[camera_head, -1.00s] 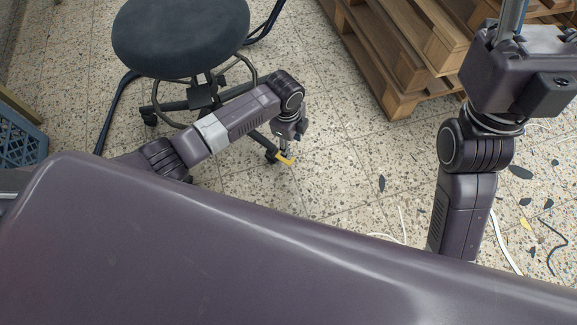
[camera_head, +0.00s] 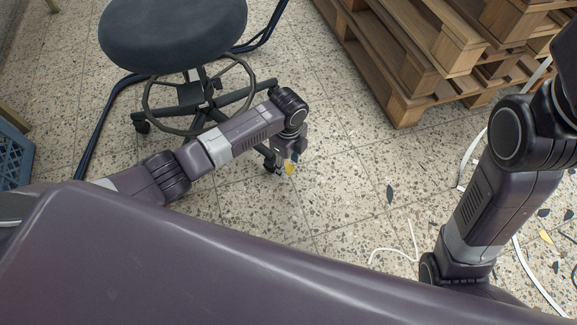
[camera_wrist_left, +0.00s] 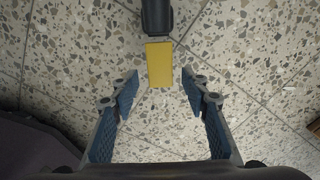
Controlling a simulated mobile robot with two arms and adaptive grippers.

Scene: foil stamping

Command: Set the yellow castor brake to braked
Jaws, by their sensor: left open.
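The yellow castor brake (camera_head: 290,169) is a small flat pedal at a castor of the dark round stool (camera_head: 172,32). In the left wrist view it shows as a yellow plate (camera_wrist_left: 159,66) reaching from the dark castor toward the gripper. My left gripper (camera_wrist_left: 160,90) is open, its two blue-padded fingers apart on either side of the plate's near end, with clear gaps. In the head view the left gripper (camera_head: 294,153) is beside the castor and partly hides it. The pedal's exact tilt is hard to judge. The right gripper is out of view.
Wooden pallets (camera_head: 405,60) are stacked at the back right. A blue crate (camera_head: 14,155) stands at the left edge. Dark blue tubing (camera_head: 92,140) runs beside the stool. White cables (camera_head: 405,250) lie on the floor at right. Open speckled floor lies right of the castor.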

